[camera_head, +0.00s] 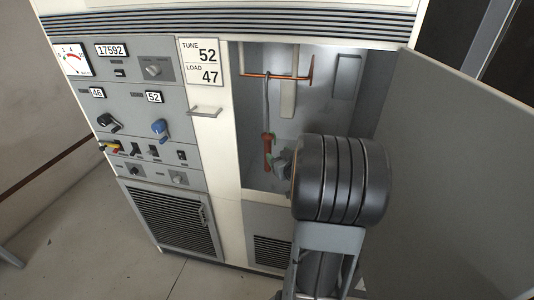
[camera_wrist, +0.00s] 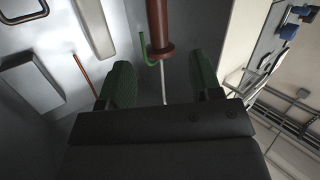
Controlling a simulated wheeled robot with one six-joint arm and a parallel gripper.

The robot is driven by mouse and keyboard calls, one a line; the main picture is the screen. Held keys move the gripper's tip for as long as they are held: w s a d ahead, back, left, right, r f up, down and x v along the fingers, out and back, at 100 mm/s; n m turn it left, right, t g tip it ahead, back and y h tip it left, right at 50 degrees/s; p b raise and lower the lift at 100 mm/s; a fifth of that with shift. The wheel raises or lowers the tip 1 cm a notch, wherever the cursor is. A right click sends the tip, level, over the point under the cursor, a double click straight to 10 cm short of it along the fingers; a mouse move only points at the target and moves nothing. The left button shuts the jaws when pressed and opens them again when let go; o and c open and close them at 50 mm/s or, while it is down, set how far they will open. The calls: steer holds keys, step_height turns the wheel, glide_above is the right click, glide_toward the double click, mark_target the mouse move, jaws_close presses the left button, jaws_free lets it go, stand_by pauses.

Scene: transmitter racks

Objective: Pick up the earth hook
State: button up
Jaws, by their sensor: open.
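The earth hook (camera_head: 267,145) hangs in the open cabinet, its grey upper rod reaching the copper bar (camera_head: 262,75) and its red-brown handle at the lower end. In the wrist view the red-brown handle (camera_wrist: 157,22) comes down from the top edge to a wider collar, with a green loop at its left side. My gripper (camera_wrist: 162,78) is open, with its green-padded fingers apart. The handle end lies between and just beyond the fingertips in that picture; I see no contact. In the head view my gripper (camera_head: 280,160) is beside the handle, partly hidden by my arm.
The cabinet's open door (camera_head: 455,160) stands to the right of my arm. Inside are a pale upright strip (camera_head: 288,98) and a grey box (camera_head: 346,76). The control panel (camera_head: 135,120) with knobs and meters is on the left. A white card (camera_head: 201,62) reads TUNE 52, LOAD 47.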

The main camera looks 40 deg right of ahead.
mark_target(270, 149)
steer(key=w+f, duration=0.1)
steer(key=w, duration=0.1)
steer(key=w+d+f+t+y, duration=0.1)
steer(key=w, duration=0.1)
steer(key=w+d+f+t+y, duration=0.1)
steer(key=w, duration=0.2)
steer(key=shift+d+p, duration=0.1)
steer(key=shift+p, duration=0.3)
steer(key=w, duration=0.3)
steer(key=w+p, duration=0.1)
steer(key=shift+w+d+f, duration=0.1)
steer(key=shift+w+f, duration=0.1)
steer(key=shift+f, duration=0.15)
steer(key=shift+r, duration=0.1)
jaws_close()
